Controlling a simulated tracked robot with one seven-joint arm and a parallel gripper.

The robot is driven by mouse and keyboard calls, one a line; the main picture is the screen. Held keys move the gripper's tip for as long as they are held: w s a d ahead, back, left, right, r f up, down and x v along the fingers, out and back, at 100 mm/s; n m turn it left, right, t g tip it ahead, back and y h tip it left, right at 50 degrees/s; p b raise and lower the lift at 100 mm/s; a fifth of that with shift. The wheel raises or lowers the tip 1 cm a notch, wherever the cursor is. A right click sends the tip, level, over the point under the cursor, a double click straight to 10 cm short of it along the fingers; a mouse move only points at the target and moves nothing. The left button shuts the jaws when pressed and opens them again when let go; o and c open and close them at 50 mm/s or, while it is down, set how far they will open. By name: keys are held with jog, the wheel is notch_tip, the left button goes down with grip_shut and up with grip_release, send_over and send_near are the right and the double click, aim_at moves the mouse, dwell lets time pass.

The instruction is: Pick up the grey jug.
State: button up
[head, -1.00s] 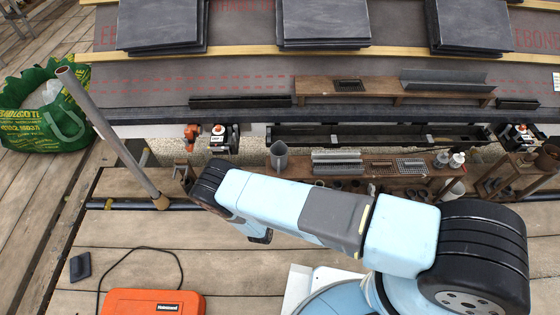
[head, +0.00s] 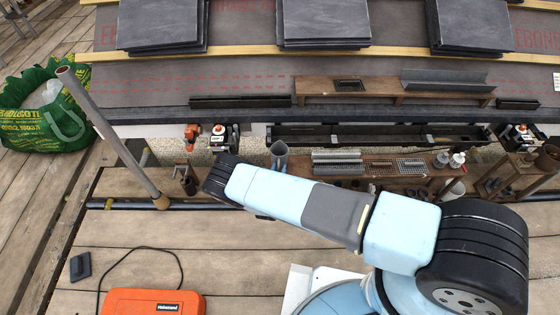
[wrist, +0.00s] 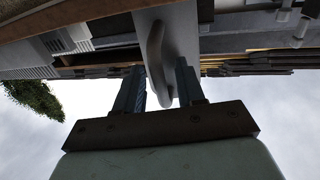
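The grey jug (head: 279,149) stands upright at the left end of the brown bench, just beyond my arm in the head view; its lower part is hidden by the arm. In the wrist view the jug's smooth grey body (wrist: 183,40) fills the upper middle, with its curved handle (wrist: 156,55) facing me. My gripper (wrist: 160,78) is open, one finger on each side of the handle's lower part in the picture. I cannot tell whether either finger touches it.
The bench (head: 378,179) to the right of the jug holds metal trays, small pots and white bottles. A dark gutter (head: 370,135) runs behind it. A slanted pole (head: 112,137) rises at left. An orange case (head: 153,302) lies on the plank deck in front.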

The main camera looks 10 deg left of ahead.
jog(key=shift+c, duration=0.2)
grip_shut()
jog(key=shift+r, duration=0.15)
dwell(0.5)
